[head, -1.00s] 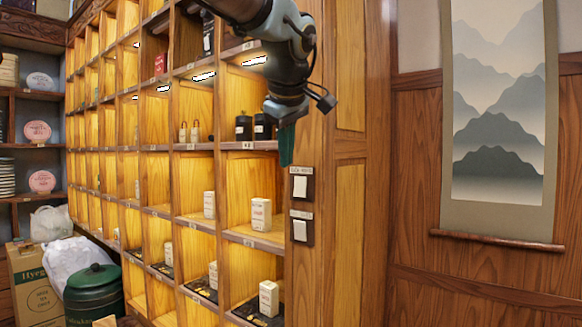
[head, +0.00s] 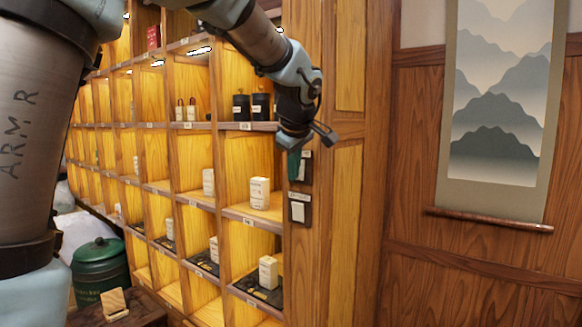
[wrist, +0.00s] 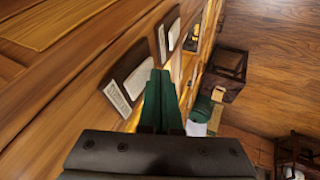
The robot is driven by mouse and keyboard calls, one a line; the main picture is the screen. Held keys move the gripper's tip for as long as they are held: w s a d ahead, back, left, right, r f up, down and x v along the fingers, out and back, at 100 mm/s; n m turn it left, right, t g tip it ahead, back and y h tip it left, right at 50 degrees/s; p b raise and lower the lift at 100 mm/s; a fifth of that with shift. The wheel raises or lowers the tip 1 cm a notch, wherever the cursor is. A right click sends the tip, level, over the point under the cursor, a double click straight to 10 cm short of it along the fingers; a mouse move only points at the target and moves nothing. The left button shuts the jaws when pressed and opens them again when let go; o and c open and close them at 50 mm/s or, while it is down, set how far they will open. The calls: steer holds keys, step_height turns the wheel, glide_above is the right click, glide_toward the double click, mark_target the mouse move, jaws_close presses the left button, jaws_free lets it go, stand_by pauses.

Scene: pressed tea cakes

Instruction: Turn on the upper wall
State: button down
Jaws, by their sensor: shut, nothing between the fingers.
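Two wall switches with dark plates and pale rockers sit one above the other on the wooden post beside the lit shelves. The upper switch (head: 305,167) is partly hidden by my gripper in the head view. The lower switch (head: 298,209) is clear below it. My gripper (head: 293,178) has green fingers, shut and empty, pointing down over the left part of the upper switch. In the wrist view the fingers (wrist: 159,76) lie just right of the nearer switch (wrist: 128,80); the other switch (wrist: 169,32) is farther off. I cannot tell whether the fingers touch the plate.
The lit shelf wall (head: 185,145) holds tea boxes (head: 260,192) and black canisters (head: 260,106) left of the post. A hanging scroll (head: 497,100) is on the right wall. A green bin (head: 100,270) and a small wooden table (head: 140,308) stand at lower left.

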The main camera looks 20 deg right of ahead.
steer(key=shift+f, duration=0.15)
steer(key=shift+d+b, duration=0.15)
steer(key=shift+b, duration=0.8)
steer(key=shift+w, duration=0.1)
